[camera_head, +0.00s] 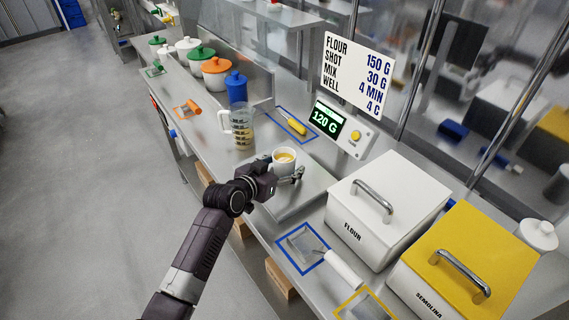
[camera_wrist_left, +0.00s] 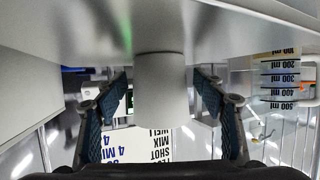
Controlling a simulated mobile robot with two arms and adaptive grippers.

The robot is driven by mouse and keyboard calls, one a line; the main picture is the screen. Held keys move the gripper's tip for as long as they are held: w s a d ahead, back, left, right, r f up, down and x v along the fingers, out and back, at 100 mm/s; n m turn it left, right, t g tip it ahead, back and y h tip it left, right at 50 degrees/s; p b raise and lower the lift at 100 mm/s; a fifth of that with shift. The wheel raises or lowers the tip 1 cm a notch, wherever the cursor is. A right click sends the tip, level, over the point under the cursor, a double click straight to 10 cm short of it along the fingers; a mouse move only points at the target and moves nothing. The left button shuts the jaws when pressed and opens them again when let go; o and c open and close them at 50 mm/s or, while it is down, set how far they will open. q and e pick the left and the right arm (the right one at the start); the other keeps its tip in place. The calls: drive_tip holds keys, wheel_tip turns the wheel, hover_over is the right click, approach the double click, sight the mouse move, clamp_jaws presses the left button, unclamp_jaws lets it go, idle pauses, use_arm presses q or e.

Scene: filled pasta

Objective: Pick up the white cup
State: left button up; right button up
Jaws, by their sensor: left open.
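The white cup (camera_head: 285,158), with something yellow inside, stands upright on the flat plate (camera_head: 314,188) of the scale. My left gripper (camera_head: 284,170) is at the cup's near side, its fingers apart on either side of it. In the left wrist view, the picture is upside down and the cup (camera_wrist_left: 161,90) is between the open fingers (camera_wrist_left: 160,112), with gaps visible on both sides. The cup's lower part is partly hidden by the gripper in the head view. My right gripper is not in view.
A measuring jug (camera_head: 241,129) stands behind and left of the cup. The scale display (camera_head: 328,121) reads 120 G. The white flour bin (camera_head: 387,212) and yellow-lidded semolina bin (camera_head: 467,262) stand to the right. A scraper (camera_head: 340,268) lies near the counter's front.

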use_arm(q)
drive_tip(key=shift+w+d, duration=0.1)
drive_tip(key=shift+f, duration=0.1)
drive_tip(key=shift+c, duration=0.2)
drive_tip(key=c, duration=1.3)
drive_tip(key=shift+c, duration=0.2)
drive_tip(key=shift+r, duration=0.2)
